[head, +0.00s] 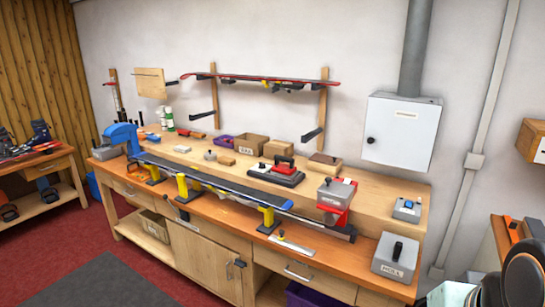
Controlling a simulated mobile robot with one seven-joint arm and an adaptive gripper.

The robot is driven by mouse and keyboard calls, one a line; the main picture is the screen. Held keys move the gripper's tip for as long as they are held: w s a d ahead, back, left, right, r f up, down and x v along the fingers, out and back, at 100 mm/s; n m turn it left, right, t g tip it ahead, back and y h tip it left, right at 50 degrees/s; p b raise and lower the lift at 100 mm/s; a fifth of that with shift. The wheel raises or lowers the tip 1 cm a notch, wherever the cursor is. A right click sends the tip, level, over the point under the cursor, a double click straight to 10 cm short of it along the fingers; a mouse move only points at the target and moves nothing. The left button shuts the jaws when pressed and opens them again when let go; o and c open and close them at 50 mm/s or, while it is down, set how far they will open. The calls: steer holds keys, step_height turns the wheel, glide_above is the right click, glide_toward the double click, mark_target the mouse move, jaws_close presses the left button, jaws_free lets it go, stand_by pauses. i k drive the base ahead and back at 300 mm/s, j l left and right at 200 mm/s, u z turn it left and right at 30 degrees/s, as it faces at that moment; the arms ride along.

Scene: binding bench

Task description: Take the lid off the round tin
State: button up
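A small, low, grey round thing (210,155) sits on the raised back shelf of the bench, left of the cardboard boxes. It looks like the round tin, but it is too small here to tell its lid from its body. No gripper of mine can be made out in the head view. Dark rounded parts at the lower right corner look like my own arm, and its end does not show.
The workbench (345,262) carries a long ski (215,181) on yellow and blue supports along its front. A red-handled iron (284,165), a red-and-grey device (337,195) and a grey handled box (396,256) stand further right. Red floor lies open at left.

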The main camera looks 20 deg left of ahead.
mark_target(210, 154)
steer(key=u, duration=1.15)
steer(key=i+j+u, duration=0.25)
steer(key=i+u, duration=0.25)
steer(key=i, duration=0.35)
steer(key=i+u, duration=0.45)
steer(key=i, duration=0.45)
steer(key=i+l+u, duration=0.1)
steer(key=i+u, duration=0.2)
steer(key=i, duration=0.8)
steer(key=i+z, duration=0.4)
steer(key=i+j+z, duration=0.15)
steer(key=i+z, duration=0.45)
steer(key=z, duration=0.2)
steer(key=i+z, duration=0.2)
steer(key=z, duration=0.2)
steer(key=i+j+z, duration=0.1)
steer(key=z, duration=0.25)
steer(key=i+z, duration=0.15)
steer(key=z, duration=0.65)
